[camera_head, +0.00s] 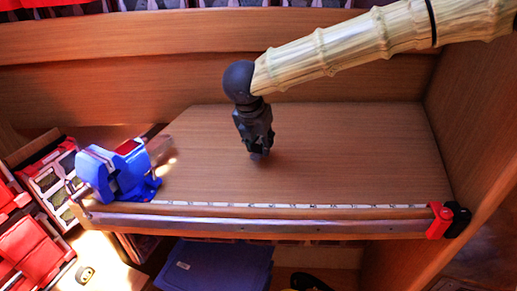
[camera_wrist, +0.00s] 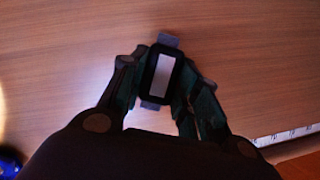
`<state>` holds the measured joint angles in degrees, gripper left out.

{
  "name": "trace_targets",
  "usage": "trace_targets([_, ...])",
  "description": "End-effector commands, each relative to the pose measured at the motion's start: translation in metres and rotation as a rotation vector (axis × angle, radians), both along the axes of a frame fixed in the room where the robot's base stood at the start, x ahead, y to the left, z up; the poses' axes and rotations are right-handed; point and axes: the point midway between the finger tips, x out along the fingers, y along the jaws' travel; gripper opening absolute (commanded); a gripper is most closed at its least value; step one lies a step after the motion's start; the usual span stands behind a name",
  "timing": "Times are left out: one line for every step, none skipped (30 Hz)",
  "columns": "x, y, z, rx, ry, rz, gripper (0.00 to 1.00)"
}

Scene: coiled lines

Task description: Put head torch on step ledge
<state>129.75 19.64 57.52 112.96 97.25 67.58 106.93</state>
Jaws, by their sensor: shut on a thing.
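The head torch (camera_wrist: 161,75) is a small dark block with a pale rectangular panel and grey strap ends, seen in the wrist view between my fingers. My gripper (camera_head: 258,152) points down over the middle of a wooden surface and is shut on the torch. In the head view the torch cannot be told apart from the dark fingers. Whether it touches the wood is not clear. No separate ledge is clearly marked; the wooden surface (camera_head: 330,175) has a raised back board (camera_head: 180,85) behind it.
A blue vise (camera_head: 118,170) stands at the surface's left front corner. A white ruled strip (camera_head: 290,206) runs along the front edge. A red and black clamp (camera_head: 440,221) sits at the right front corner. A blue bin (camera_head: 215,266) is below. The wood around my gripper is clear.

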Motion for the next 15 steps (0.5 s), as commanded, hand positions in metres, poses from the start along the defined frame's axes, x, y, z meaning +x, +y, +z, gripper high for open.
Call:
trace_targets([0.003, 0.000, 0.000, 0.001, 0.001, -0.002, 0.00])
trace_targets([0.006, 0.000, 0.000, 0.000, 0.001, -0.002, 0.00])
trace_targets([0.008, 0.000, -0.003, -0.001, 0.002, -0.002, 0.00])
trace_targets([0.007, 0.000, -0.007, 0.000, 0.004, -0.001, 0.00])
trace_targets([0.006, 0.000, -0.011, -0.002, 0.005, 0.001, 0.00])
trace_targets([0.006, 0.001, -0.017, -0.002, 0.004, 0.002, 0.00])
trace_targets([0.006, 0.001, -0.021, -0.001, 0.005, 0.001, 0.00])
trace_targets([0.006, 0.001, -0.025, -0.001, 0.005, 0.001, 0.00])
trace_targets([0.006, 0.001, -0.029, -0.001, 0.004, 0.002, 0.00])
trace_targets([0.006, 0.001, -0.032, -0.001, 0.003, 0.002, 0.00])
trace_targets([0.006, 0.001, -0.034, -0.001, 0.002, 0.001, 0.00])
trace_targets([0.006, 0.000, -0.036, 0.000, 0.002, 0.001, 0.00])
trace_targets([0.006, 0.000, -0.036, 0.001, 0.002, 0.000, 0.00])
trace_targets([0.006, 0.000, -0.036, 0.000, 0.001, 0.000, 0.00])
trace_targets([0.006, 0.000, -0.036, 0.001, 0.001, -0.001, 0.00])
